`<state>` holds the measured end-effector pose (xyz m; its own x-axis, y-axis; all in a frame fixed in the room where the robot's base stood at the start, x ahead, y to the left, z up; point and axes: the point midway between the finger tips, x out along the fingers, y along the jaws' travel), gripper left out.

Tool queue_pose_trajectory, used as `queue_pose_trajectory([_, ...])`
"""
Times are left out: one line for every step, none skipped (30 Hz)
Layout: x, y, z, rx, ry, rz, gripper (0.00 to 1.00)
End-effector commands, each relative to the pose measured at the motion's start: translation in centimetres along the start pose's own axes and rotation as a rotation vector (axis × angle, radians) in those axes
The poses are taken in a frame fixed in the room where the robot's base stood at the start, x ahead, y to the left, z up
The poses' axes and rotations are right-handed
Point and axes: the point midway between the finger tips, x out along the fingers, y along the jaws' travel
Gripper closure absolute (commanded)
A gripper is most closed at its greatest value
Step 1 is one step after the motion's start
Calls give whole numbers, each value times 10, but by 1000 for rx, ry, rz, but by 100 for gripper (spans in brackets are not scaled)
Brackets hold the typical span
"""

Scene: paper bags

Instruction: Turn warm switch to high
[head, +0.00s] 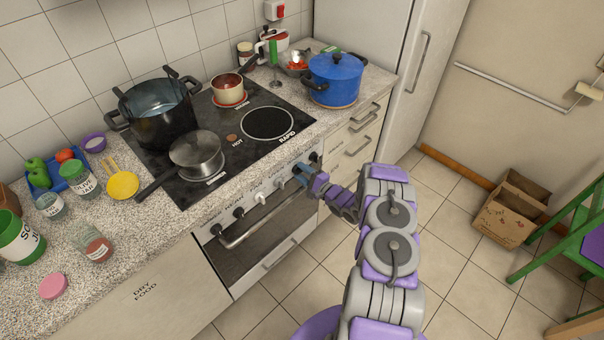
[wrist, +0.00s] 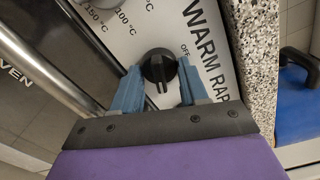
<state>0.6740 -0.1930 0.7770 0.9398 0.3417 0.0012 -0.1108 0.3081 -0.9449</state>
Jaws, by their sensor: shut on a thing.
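The warm switch (wrist: 158,65) is a round black knob on the stove's white front panel, in the middle of the wrist view. The word WARM and a small OFF mark are printed to its right. My gripper (wrist: 160,72) has one blue finger on each side of the knob and is shut on it. The knob's grip ridge points down toward my gripper in that view.
The oven handle (head: 262,217) runs below the knobs, and a metal bar passes left of my gripper in the wrist view. The counter edge is close on the right. A saucepan (head: 197,154), a black pot (head: 158,110) and a blue pot (head: 335,78) stand above. Floor in front is clear.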

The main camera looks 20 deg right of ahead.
Motion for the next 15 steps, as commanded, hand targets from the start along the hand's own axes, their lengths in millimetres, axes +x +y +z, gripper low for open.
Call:
queue_pose_trajectory([-2, 0, -4, 29, 11, -1, 87])
queue_pose_trajectory([-2, 0, -4, 47, 11, -1, 87])
queue_pose_trajectory([-2, 0, -4, 70, 11, -1, 87])
queue_pose_trajectory([-2, 0, -4, 86, 11, -1, 87])
queue_pose_trajectory([-2, 1, -4, 101, 11, 0, 87])
queue_pose_trajectory([-2, 1, -4, 119, 11, 0, 87])
queue_pose_trajectory([-2, 1, -4, 131, 11, 0, 87])
queue_pose_trajectory([-2, 1, -4, 142, 11, 0, 87])
queue_pose_trajectory([-2, 1, -4, 156, 11, 0, 87])
queue_pose_trajectory([-2, 1, -4, 164, 11, 0, 87])
queue_pose_trajectory([-2, 1, -4, 172, 11, 0, 87])
queue_pose_trajectory([-2, 1, -4, 181, 11, 0, 87])
queue_pose_trajectory([-2, 2, -4, 187, 11, 0, 87])
queue_pose_trajectory([-2, 2, -4, 191, 11, 0, 87])
queue_pose_trajectory([-2, 2, -4, 196, 11, 0, 87])
